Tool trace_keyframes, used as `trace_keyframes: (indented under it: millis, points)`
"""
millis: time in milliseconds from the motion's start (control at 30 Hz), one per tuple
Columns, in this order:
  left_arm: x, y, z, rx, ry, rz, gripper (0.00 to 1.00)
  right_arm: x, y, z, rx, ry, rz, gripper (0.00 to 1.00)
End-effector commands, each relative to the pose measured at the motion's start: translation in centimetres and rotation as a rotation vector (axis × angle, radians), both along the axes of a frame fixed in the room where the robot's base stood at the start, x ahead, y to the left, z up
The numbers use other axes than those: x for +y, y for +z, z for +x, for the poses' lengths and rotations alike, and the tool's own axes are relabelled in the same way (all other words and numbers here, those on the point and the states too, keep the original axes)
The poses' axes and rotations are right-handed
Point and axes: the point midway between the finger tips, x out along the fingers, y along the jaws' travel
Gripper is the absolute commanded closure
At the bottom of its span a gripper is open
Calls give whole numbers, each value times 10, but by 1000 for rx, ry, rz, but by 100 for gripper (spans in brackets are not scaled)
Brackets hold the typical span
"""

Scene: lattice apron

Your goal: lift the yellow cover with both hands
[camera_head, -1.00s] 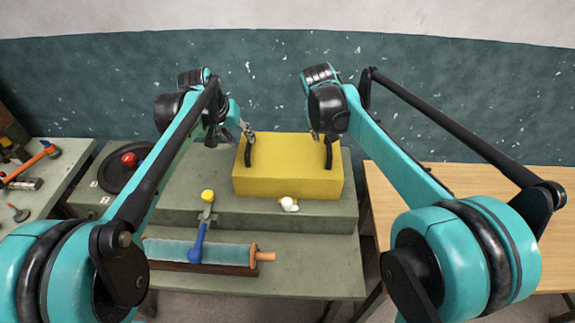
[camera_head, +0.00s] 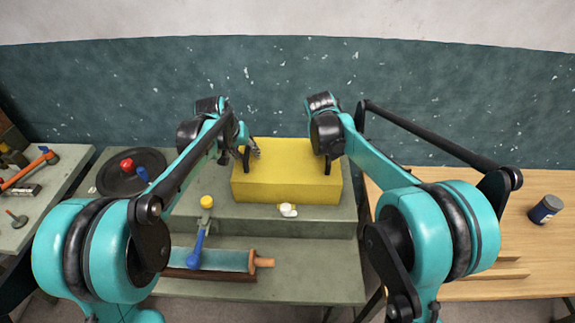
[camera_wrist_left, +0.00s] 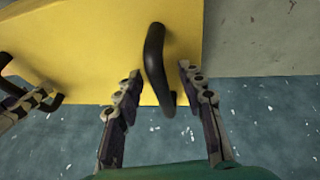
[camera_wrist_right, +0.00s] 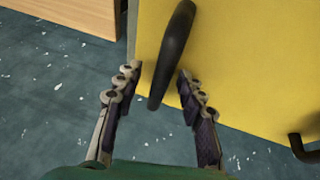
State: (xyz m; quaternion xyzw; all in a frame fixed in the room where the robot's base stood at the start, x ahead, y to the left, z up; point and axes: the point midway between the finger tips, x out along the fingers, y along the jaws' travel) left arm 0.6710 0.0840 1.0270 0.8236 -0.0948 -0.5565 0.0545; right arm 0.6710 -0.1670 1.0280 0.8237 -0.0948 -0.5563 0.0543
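The right handle (camera_wrist_right: 173,50) lies between the open fingers of my right gripper (camera_wrist_right: 158,72). Neither gripper is closed on its handle. In the head view, my left gripper (camera_head: 254,149) is at the cover's left handle (camera_head: 245,158). My right wrist hides most of the right gripper there.
A white item (camera_head: 287,210) lies just in front of the cover. A black plate (camera_head: 110,181) is at left. A wooden table (camera_head: 440,187) with a dark jar (camera_head: 545,208) is at right.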

Motion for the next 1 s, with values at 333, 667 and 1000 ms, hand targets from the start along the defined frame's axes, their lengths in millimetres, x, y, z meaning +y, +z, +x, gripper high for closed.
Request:
trace_keyframes:
  millis: [333, 667, 1000]
  points:
    - [0, 0, 0, 0, 0, 0, 100, 0, 0, 0, 0, 0, 0, 100]
    - [0, 1, 0, -1, 0, 0, 100, 0, 1, 0, -1, 0, 0, 100]
    - [0, 13, 0, -1, 0, 0, 100, 0, 13, 0, -1, 0, 0, 100]
